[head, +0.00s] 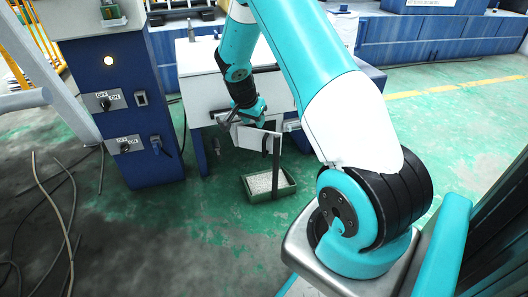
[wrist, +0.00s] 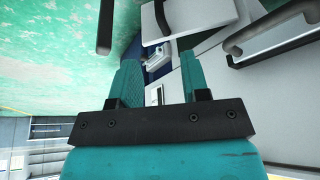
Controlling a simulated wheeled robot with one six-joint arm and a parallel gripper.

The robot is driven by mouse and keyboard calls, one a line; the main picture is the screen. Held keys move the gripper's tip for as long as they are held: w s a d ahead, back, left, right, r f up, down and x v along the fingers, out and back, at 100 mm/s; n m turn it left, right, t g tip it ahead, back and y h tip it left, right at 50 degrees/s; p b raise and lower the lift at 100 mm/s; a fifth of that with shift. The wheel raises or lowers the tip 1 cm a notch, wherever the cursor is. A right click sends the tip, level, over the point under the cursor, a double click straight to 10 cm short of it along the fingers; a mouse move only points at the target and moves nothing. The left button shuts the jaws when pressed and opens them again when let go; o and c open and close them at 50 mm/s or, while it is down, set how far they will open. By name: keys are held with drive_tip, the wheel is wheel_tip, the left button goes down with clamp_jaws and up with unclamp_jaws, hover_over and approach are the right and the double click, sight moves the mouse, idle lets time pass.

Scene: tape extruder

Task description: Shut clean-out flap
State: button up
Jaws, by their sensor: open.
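The clean-out flap appears to be the pale panel (head: 250,138) that hangs out from the front of the white machine, low down, with a dark vertical bar at its right end. It stands open. My gripper (head: 250,112) is just above and beside this panel, and its jaws are open. In the wrist view the two teal fingers of my gripper (wrist: 159,80) stand apart with nothing held between them. A pale panel (wrist: 170,20) with a dark handle lies beyond the fingertips. I cannot tell whether a finger touches it.
A green tray of white pellets (head: 248,196) sits on the floor below the flap. A blue cabinet (head: 110,75) with OFF/ON switches stands to the left. Dark cables (head: 68,230) lie on the floor at left. A dark bar handle (wrist: 265,25) shows in the wrist view.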

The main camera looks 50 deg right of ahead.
sight(263, 143)
drive_tip(key=b+x, duration=0.9)
drive_tip(key=x, duration=0.8)
drive_tip(key=shift+d+f, duration=0.15)
drive_tip(key=shift+f, duration=0.1)
clamp_jaws()
